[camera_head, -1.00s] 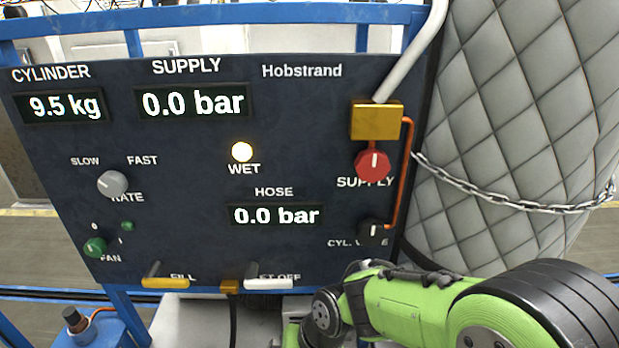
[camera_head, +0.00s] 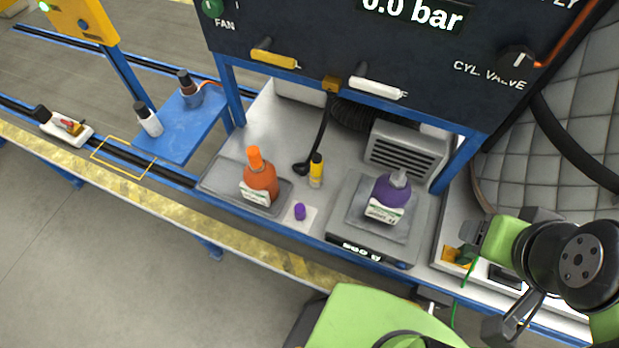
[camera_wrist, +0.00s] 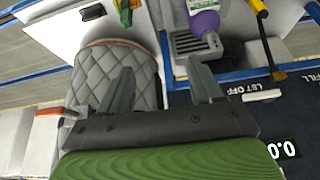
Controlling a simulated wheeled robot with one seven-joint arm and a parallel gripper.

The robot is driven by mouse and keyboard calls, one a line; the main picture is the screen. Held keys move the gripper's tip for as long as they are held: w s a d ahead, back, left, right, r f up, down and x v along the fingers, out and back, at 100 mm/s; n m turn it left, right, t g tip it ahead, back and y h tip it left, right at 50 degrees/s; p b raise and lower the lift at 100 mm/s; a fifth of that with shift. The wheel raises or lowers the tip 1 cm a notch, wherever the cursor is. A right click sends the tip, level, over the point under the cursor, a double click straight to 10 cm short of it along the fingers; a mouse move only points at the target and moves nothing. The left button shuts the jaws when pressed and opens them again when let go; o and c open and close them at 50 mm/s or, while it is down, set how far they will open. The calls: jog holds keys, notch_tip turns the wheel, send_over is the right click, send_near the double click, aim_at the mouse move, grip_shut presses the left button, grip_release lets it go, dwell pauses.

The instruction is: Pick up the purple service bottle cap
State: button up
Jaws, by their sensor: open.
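The purple service bottle cap (camera_head: 300,211) is a small purple piece on a small white pad (camera_head: 290,222) near the bench's front edge, between the orange bottle and the scale. The purple bottle (camera_head: 391,193) stands on the scale (camera_head: 418,236) to its right, with a pale nozzle on top. The purple bottle also shows at the top of the wrist view (camera_wrist: 204,22), where I do not see the cap. My gripper (camera_wrist: 160,68) is open, with nothing between its two dark fingers. In the head view my arm is at the lower right, well away from the cap.
An orange bottle (camera_head: 260,183) on a grey tray stands left of the cap, and a small yellow bottle (camera_head: 316,170) stands behind it. The dark control panel (camera_head: 330,50) overhangs the back of the bench. A blue shelf (camera_head: 190,128) projects at left.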

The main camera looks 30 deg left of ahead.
jog(key=w+a+f+n+g+b, duration=0.25)
jog(key=w+a+f, duration=0.35)
jog(key=w+a, duration=0.4)
jog(key=n+g+b, duration=0.3)
jog(key=b, duration=0.2)
send_near(300, 208)
notch_tip(300, 208, down, 6)
jog(key=shift+s+f+b, duration=0.2)
jog(key=shift+f+b, duration=0.05)
jog(key=shift+b, duration=0.65)
notch_tip(300, 208, down, 6)
jog(key=shift+a+r+b, duration=0.15)
jog(key=shift+r+b, duration=0.05)
jog(key=shift+b, duration=0.15)
jog(key=c, duration=1.1)
notch_tip(300, 208, up, 10)
jog(key=shift+r+p, duration=0.1)
jog(key=shift+p, duration=0.65)
